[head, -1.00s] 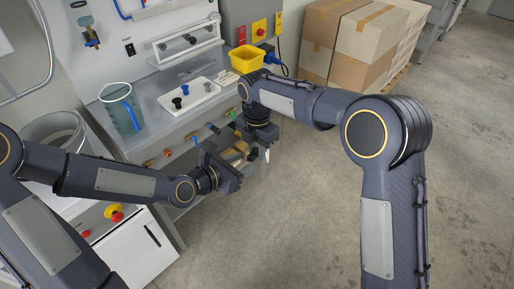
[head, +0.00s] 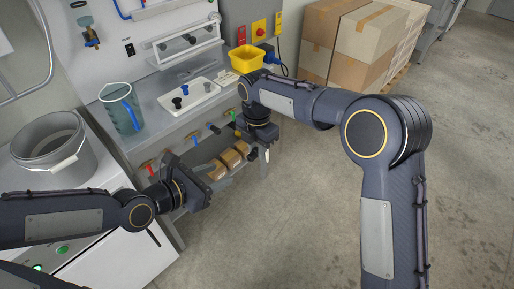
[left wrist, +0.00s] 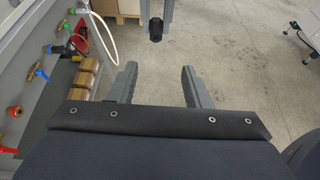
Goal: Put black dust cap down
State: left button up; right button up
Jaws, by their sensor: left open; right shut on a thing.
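The black dust cap (left wrist: 156,29) shows at the top of the left wrist view, held between the fingers of my right gripper (left wrist: 155,8). In the head view my right gripper (head: 265,152) hangs pointing down near the bench's right front corner; the cap is too hidden there to make out. My left gripper (head: 197,187) is open and empty, to the left of the right gripper and in front of the bench. In the left wrist view its two fingers (left wrist: 158,82) stand apart with only floor between them, clear of the cap.
Coloured valves line the bench front above brown boxes (head: 229,158). A grey bucket (head: 50,146) stands left.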

pick_arm(q)
jog(key=s+a+f+m+g+y, duration=0.4)
jog(key=s+a+f+m+y, duration=0.15)
jog(key=m, duration=0.55)
pick_arm(e)
jog(key=shift+d+f+m, duration=0.2)
jog(key=shift+d+m, duration=0.2)
pick_arm(q)
jog(key=s+a+r+m+p, duration=0.2)
jog(key=s+r+m+p, duration=0.1)
jog(key=s+r+m, duration=0.8)
jog(key=shift+a+r+m+g+h, duration=0.35)
jog(key=shift+r+m, duration=0.25)
jog(key=shift+m, duration=1.5)
pick_arm(e)
jog(key=s+d+f+m, duration=0.2)
jog(key=d+m, duration=0.5)
jog(key=m, duration=0.2)
jog(key=s+d+f+m, duration=0.2)
jog(key=s+d+m, duration=0.1)
jog(key=d+m, duration=0.4)
jog(key=s+d+f+m, duration=0.2)
jog(key=s+d+m, duration=0.1)
jog(key=d+m, duration=0.5)
jog(key=shift+f+m, duration=0.3)
jog(key=shift+m, duration=1.5)
